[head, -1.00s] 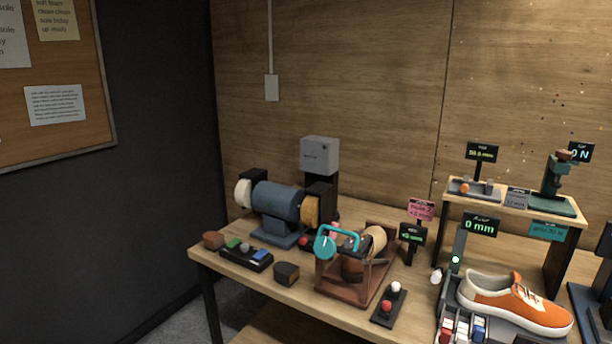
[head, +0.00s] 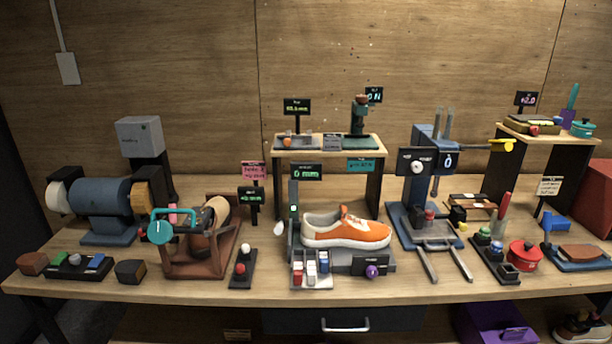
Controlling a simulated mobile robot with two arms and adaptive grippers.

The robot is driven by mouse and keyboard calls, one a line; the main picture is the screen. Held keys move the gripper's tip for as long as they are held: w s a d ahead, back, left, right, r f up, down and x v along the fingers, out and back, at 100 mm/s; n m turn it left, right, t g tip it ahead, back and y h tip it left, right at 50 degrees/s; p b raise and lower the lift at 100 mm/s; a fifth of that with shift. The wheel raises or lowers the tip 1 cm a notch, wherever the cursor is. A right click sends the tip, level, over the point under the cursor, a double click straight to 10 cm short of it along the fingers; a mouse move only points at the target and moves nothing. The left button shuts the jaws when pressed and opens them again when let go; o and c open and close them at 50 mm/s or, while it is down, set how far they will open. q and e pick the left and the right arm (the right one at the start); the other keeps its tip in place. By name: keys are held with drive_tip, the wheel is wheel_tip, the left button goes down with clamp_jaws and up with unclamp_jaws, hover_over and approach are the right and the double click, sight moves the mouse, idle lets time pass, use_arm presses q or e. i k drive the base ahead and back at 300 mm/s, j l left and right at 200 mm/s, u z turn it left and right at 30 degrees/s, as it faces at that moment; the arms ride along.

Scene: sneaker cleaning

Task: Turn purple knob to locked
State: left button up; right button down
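The purple knob (head: 372,271) sits on the front of a dark box at the lower right of the sneaker stand, in the middle of the bench. Its locked or unlocked setting is too small to read. An orange and white sneaker (head: 347,229) rests on the stand just above and behind the knob. A display reading about 0 mm (head: 306,173) stands behind the shoe, and a small green light shows on the post below it. Neither of my grippers is in view.
A blue press (head: 424,190) with forward-reaching prongs stands to the right. A roller frame with a teal handle (head: 160,228) is on the left. The bench's front edge is clear below the knob.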

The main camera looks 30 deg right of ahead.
sight(371, 270)
drive_tip(key=z, duration=1.4)
